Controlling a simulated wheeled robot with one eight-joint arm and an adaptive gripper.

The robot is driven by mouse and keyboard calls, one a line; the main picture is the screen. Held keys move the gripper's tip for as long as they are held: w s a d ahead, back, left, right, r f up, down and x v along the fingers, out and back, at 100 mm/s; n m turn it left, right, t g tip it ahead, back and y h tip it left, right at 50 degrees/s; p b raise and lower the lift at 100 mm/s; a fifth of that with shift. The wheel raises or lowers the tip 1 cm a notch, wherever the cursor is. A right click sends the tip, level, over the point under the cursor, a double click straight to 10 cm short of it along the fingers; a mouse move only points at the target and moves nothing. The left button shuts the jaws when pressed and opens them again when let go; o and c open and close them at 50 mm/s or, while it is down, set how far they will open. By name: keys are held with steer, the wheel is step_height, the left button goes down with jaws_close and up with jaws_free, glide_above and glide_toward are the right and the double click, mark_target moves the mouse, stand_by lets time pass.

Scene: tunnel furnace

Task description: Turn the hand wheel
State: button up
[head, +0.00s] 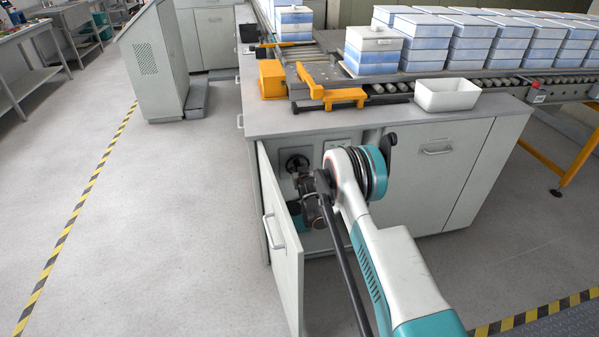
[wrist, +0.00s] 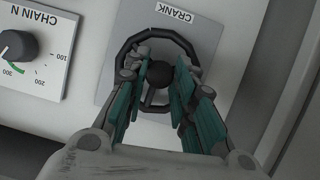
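The hand wheel (wrist: 158,34) is a dark ring with spokes and a round hub, on a grey plate labelled CRANK. In the head view the wheel (head: 297,163) shows inside the open cabinet under the counter. My gripper (wrist: 163,68) is in front of the wheel, its teal-padded fingers apart on either side of the hub and overlapping the ring. I see a gap between the fingers and cannot tell whether they touch the wheel. In the head view my gripper (head: 304,180) is just below the wheel, partly hidden by my arm.
The cabinet door (head: 283,240) stands open left of my gripper. A dial marked CHAIN N (wrist: 18,48) is left of the wheel. Above are the counter (head: 420,120), a white bin (head: 447,95) and an orange bracket (head: 330,95).

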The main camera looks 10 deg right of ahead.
steer(key=shift+c, duration=0.4)
steer(key=m+y, duration=0.1)
steer(key=m, duration=0.1)
steer(key=m+y, duration=0.1)
steer(key=m, duration=0.1)
steer(key=m+y, duration=0.2)
steer(key=shift+d+f+t, duration=0.1)
steer(key=shift+d+t, duration=0.15)
steer(key=shift+t, duration=0.05)
steer(key=shift+m, duration=0.3)
stand_by(0.3)
steer(key=o, duration=1.1)
steer(key=shift+c, duration=0.2)
steer(key=v, duration=1.2)
